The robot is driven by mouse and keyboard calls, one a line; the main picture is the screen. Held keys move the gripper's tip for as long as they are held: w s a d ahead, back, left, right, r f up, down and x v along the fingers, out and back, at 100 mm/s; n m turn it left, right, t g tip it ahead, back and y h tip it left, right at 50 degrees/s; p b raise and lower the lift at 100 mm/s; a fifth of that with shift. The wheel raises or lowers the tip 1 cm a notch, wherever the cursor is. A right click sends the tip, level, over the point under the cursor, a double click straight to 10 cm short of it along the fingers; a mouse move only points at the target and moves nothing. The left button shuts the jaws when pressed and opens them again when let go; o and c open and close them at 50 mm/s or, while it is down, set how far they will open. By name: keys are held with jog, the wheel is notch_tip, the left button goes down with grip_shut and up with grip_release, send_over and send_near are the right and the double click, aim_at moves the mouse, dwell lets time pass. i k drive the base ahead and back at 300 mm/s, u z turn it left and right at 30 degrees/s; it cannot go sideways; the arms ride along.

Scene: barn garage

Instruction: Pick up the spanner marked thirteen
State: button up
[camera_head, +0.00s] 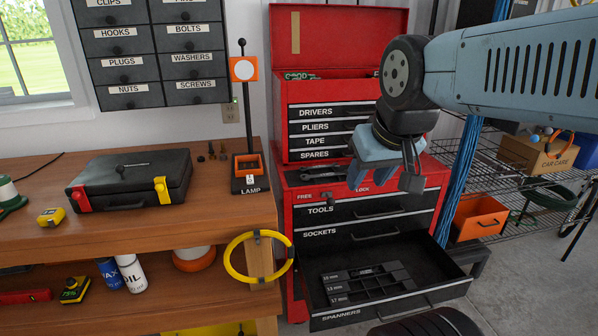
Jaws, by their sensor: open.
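A dark shape like a spanner (368,271) lies in the 10 mm row. I cannot make out a spanner in the 13 mm row. A slim grey object, perhaps a spanner (325,171), lies on the ledge of the red tool chest (293,195); no marking on it is readable. My gripper (383,180) is open and empty, in front of the ledge and above the open drawer, with its fingers pointing down.
A wooden bench (170,225) stands left, with a black case (130,180) and a lamp switch (250,172) on it. A yellow ring (232,262) hangs at its right end. A wire rack (545,175) with an orange bin (478,217) stands right.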

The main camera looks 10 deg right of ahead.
aim_at(334, 166)
jog(key=z, duration=0.15)
jog(key=i, duration=0.9)
jog(key=u, duration=0.05)
